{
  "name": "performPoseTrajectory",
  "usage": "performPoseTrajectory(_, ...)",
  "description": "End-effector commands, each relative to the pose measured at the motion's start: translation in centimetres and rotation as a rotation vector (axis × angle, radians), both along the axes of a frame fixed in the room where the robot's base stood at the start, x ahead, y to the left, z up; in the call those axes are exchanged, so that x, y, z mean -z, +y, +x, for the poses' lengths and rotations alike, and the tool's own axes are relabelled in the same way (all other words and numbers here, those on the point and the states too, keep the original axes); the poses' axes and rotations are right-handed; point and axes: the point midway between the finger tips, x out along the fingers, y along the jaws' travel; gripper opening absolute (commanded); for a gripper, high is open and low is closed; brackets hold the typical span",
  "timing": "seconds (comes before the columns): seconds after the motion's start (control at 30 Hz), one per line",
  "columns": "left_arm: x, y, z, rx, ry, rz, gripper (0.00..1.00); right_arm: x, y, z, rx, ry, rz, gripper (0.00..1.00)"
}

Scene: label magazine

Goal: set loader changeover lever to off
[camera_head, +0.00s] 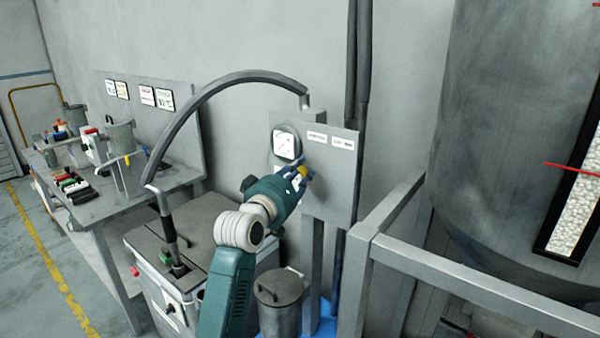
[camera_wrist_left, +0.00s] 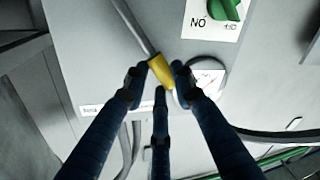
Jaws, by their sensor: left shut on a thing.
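The lever shows in the left wrist view as a thin metal rod with a yellow grip (camera_wrist_left: 162,72) at its end, in front of the grey panel (camera_wrist_left: 85,55). My left gripper (camera_wrist_left: 158,80) is shut on the yellow grip, with its dark blue fingers around it. In the head view my left gripper (camera_head: 305,178) is at the front of the grey panel (camera_head: 335,192), and a bit of the yellow grip (camera_head: 302,171) shows between the fingers. A green part (camera_wrist_left: 225,8) with a label beside it sits at the wrist view's top. The lever's pivot is hard to see.
A round gauge (camera_head: 286,145) and small labels (camera_head: 317,137) are on the panel. A grey hose (camera_head: 215,92) arches to its top from a wheeled cabinet (camera_head: 180,290). A lidded bin (camera_head: 280,293) stands below; a metal railing (camera_head: 470,288) is right.

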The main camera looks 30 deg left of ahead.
Motion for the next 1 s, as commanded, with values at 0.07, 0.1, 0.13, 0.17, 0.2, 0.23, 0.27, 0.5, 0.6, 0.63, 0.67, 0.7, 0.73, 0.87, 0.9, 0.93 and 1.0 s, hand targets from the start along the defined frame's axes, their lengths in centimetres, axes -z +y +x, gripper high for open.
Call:
performPoseTrajectory(0.07, 0.0, 0.0, 0.0, -0.001, 0.001, 0.002, 0.0, 0.0, 0.2, 0.0, 0.001, 0.0, 0.002, 0.45)
performPoseTrajectory(0.1, 0.0, 0.0, 0.0, 0.0, 0.001, 0.005, 0.0, 0.0, 0.2, 0.0, 0.001, -0.001, 0.002, 0.45)
performPoseTrajectory(0.13, 0.0, -0.1, 0.0, -0.001, 0.0, 0.008, 0.0, 0.0, 0.3, 0.0, 0.002, 0.0, 0.003, 0.45)
performPoseTrajectory(0.17, 0.0, -0.1, 0.0, 0.0, 0.0, 0.013, 0.0, 0.0, 0.3, 0.0, 0.002, 0.0, 0.003, 0.45)
performPoseTrajectory(0.2, -0.1, -0.2, 0.0, 0.0, 0.0, 0.022, 0.0, -0.1, 0.3, 0.0, 0.002, 0.0, 0.004, 0.45)
performPoseTrajectory(0.23, -0.1, -0.3, 0.0, 0.0, -0.002, 0.031, 0.0, -0.1, 0.4, 0.0, 0.002, 0.0, 0.004, 0.45)
performPoseTrajectory(0.27, -0.2, -0.4, 0.0, 0.001, -0.003, 0.042, 0.0, -0.1, 0.4, 0.0, 0.002, 0.0, 0.004, 0.45)
performPoseTrajectory(0.5, -0.7, -1.6, -0.1, 0.0, -0.011, 0.179, 0.0, -0.4, 0.4, 0.0, 0.003, 0.0, 0.004, 0.45)
performPoseTrajectory(0.6, -0.9, -2.3, -0.2, 0.0, -0.018, 0.256, 0.0, -0.4, 0.4, 0.0, 0.003, 0.0, 0.004, 0.45)
performPoseTrajectory(0.63, -0.9, -2.5, -0.2, 0.0, -0.02, 0.28, 0.0, -0.5, 0.3, 0.0, 0.003, 0.0, 0.004, 0.45)
performPoseTrajectory(0.67, -1.0, -2.8, -0.2, 0.0, -0.023, 0.303, 0.0, -0.5, 0.3, 0.0, 0.003, 0.0, 0.004, 0.45)
performPoseTrajectory(0.7, -1.1, -3.1, -0.2, 0.0, -0.024, 0.331, 0.0, -0.5, 0.3, 0.0, 0.003, 0.0, 0.004, 0.45)
performPoseTrajectory(0.73, -1.1, -3.3, -0.2, -0.001, -0.027, 0.354, 0.0, -0.5, 0.3, 0.0, 0.003, 0.0, 0.004, 0.45)
performPoseTrajectory(0.87, -1.2, -4.1, -0.3, -0.001, -0.033, 0.442, 0.0, -0.5, 0.3, 0.0, 0.003, 0.0, 0.003, 0.45)
performPoseTrajectory(0.9, -1.2, -4.4, -0.3, -0.001, -0.036, 0.466, 0.0, -0.5, 0.3, 0.0, 0.002, 0.0, 0.003, 0.45)
performPoseTrajectory(0.93, -1.2, -4.6, -0.3, 0.0, -0.037, 0.482, 0.0, -0.5, 0.2, 0.0, 0.002, 0.0, 0.002, 0.45)
performPoseTrajectory(1.0, -1.2, -4.9, -0.4, 0.0, -0.04, 0.518, 0.0, -0.5, 0.1, 0.0, 0.002, 0.0, 0.001, 0.45)
